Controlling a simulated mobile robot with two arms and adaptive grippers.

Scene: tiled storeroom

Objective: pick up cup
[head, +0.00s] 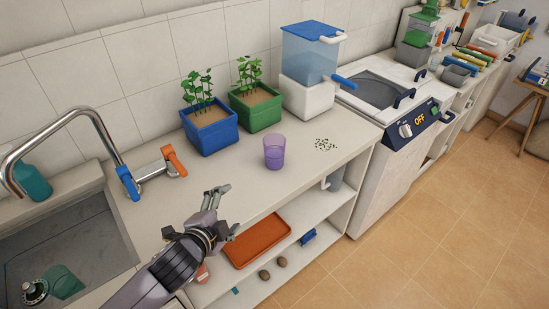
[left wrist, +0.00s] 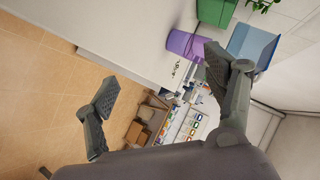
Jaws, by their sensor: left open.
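A purple see-through cup (head: 274,151) stands upright on the white counter (head: 240,185), in front of the green planter. It also shows in the left wrist view as a purple cup (left wrist: 186,43), partly behind one finger. My left gripper (head: 220,203) is open and empty over the counter's front edge, left of the cup and nearer to me, apart from it. In the left wrist view its two fingers (left wrist: 160,88) are spread wide with nothing between them. My right gripper is not in view.
A blue planter (head: 209,131) and a green planter (head: 257,108) stand behind the cup, with a dispenser (head: 308,75) at right. Dark specks (head: 325,145) lie right of the cup. A sink (head: 65,245) with a faucet (head: 75,120) is at left. A red tray (head: 257,241) lies on the shelf below.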

